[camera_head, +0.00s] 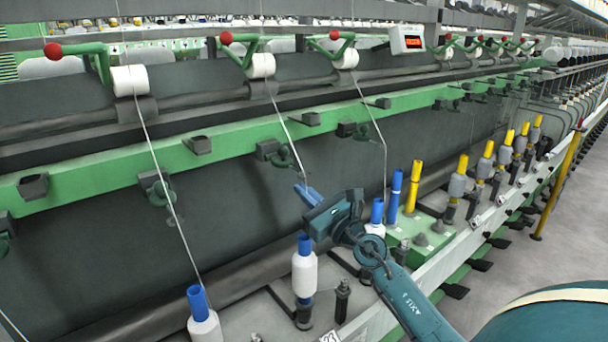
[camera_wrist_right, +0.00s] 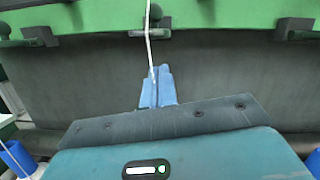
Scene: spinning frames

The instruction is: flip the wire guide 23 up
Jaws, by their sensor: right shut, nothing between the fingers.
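Several dark wire guides with green loops hang under the green rail. The one at the middle (camera_head: 280,154) is above the white bobbin with a blue tube (camera_head: 304,272); a tag that seems to read 23 is near that spindle's foot. My right gripper (camera_head: 304,190) is shut and empty, below and slightly right of this guide, its blue fingers pointing up toward the rail. In the right wrist view a guide (camera_wrist_right: 156,20) shows at the top middle, apart from the fingertips (camera_wrist_right: 158,72). A white yarn runs down past it to the fingertips; I cannot tell if it touches them. My left gripper is out of view.
Other guides hang at the left (camera_head: 158,188) and right (camera_head: 357,130) along the green rail (camera_head: 100,180). Blue-tubed bobbins (camera_head: 203,322) and yellow tubes (camera_head: 413,185) stand on the lower rail. White rollers (camera_head: 129,80) with red-knobbed levers are above. The grey floor is clear at right.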

